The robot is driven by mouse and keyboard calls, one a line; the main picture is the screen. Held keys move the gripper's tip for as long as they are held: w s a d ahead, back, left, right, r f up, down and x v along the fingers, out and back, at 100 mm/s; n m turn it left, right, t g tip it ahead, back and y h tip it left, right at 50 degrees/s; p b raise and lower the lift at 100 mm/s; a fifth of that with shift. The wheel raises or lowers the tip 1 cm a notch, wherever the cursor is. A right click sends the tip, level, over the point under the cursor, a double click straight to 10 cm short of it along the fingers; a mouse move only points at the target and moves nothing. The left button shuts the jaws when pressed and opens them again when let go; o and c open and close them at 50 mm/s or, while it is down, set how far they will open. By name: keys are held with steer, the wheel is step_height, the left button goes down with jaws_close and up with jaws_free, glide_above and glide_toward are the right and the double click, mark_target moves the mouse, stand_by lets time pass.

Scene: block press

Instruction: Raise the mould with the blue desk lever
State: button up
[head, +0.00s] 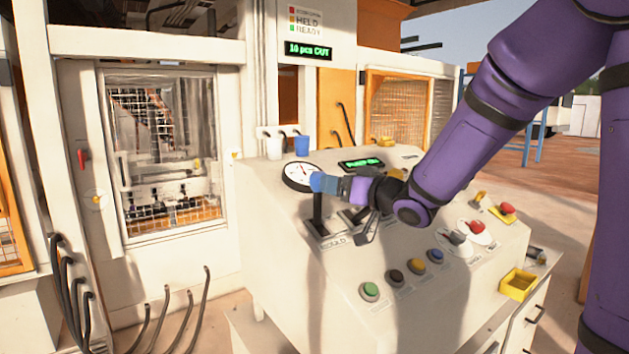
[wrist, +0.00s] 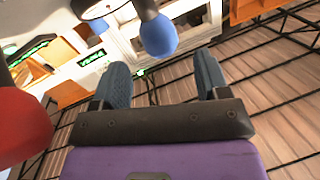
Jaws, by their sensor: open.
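The blue desk lever has a round blue knob (head: 317,182) on a black upright shaft, at the desk's left near a labelled slot plate. My gripper (head: 341,188) is just right of the knob in the head view, its fingers pointing at it. In the wrist view the blue knob (wrist: 159,36) lies just past and between the tips of my open gripper (wrist: 162,66); I cannot tell whether they touch. The press window (head: 165,160) shows dark machinery behind mesh; I cannot make out the mould's height.
A red knob (wrist: 22,125) is close on the left in the wrist view. A dial gauge (head: 301,176) stands behind the blue lever. Several coloured buttons (head: 370,291) line the desk's front. A white cup and a blue cup (head: 302,145) stand at the back.

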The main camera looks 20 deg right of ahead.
mark_target(318, 179)
steer(key=shift+x, duration=3.2)
